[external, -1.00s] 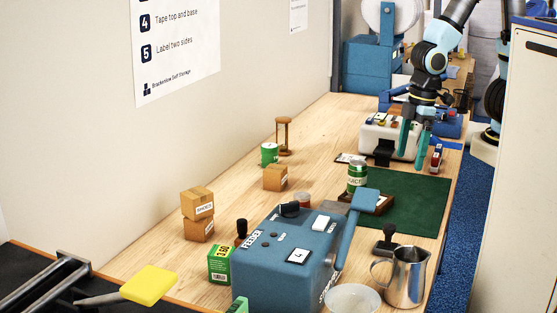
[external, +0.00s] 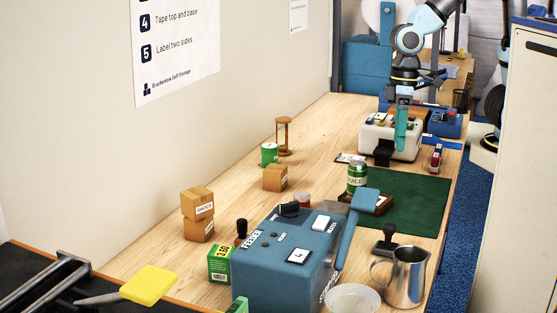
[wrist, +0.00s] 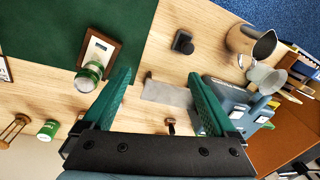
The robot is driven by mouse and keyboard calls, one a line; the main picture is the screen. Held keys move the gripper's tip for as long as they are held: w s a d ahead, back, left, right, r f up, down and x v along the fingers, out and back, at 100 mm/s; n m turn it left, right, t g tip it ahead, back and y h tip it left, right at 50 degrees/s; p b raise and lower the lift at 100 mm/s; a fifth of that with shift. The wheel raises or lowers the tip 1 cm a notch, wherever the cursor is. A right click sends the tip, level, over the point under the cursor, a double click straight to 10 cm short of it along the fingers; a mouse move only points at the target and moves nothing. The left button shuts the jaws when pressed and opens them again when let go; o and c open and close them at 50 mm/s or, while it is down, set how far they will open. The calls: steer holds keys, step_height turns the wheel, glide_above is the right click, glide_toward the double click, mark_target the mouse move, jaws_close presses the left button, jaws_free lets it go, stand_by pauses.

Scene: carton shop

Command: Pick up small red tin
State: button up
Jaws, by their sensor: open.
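A small reddish, round tin (external: 303,200) with a pale top stands just behind the blue feeder machine in the external view, its lower part hidden. I cannot make it out surely in the wrist view. My gripper (external: 401,146) hangs pointing down over the far end of the bench, beyond the green mat and well away from the tin. One finger hides the other in the external view. In the wrist view my gripper (wrist: 158,76) shows two green fingers wide apart with nothing held between them.
The blue feeder (external: 285,265) with its raised arm stands near the tin. A green-and-white can (external: 357,177) is by the green mat (external: 415,200). A small carton (external: 275,178), a green tin (external: 269,153) and an hourglass (external: 284,135) stand left. A metal jug (external: 407,276) is at the front right.

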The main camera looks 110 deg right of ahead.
steer(key=w+d+f+m+t+y+b, duration=0.3)
steer(key=w+d+m+y+b, duration=0.25)
steer(key=d+m, duration=0.75)
steer(key=d+r+m+t+b, duration=0.4)
steer(key=d+m+t, duration=0.3)
steer(key=d+m, duration=0.65)
steer(key=n, duration=0.3)
glide_toward(306, 194)
steer(key=shift+y, duration=0.35)
steer(key=w, duration=0.1)
steer(key=w+f+p, duration=0.2)
steer(key=shift+w+a, duration=0.2)
steer(key=shift+w, duration=0.1)
steer(key=shift+w+a+f, duration=0.3)
steer(key=shift+w+f, duration=0.05)
steer(key=shift+w, duration=0.1)
steer(key=x, duration=0.1)
steer(key=p+x, duration=0.2)
steer(key=x, duration=0.1)
steer(key=shift+s+a+f, duration=0.15)
steer(key=shift+s+a, duration=0.05)
steer(key=shift+a, duration=0.15)
steer(key=shift+w+a+f+p, duration=0.2)
steer(key=shift+w+f+p, duration=0.1)
steer(key=shift+w+f, duration=0.1)
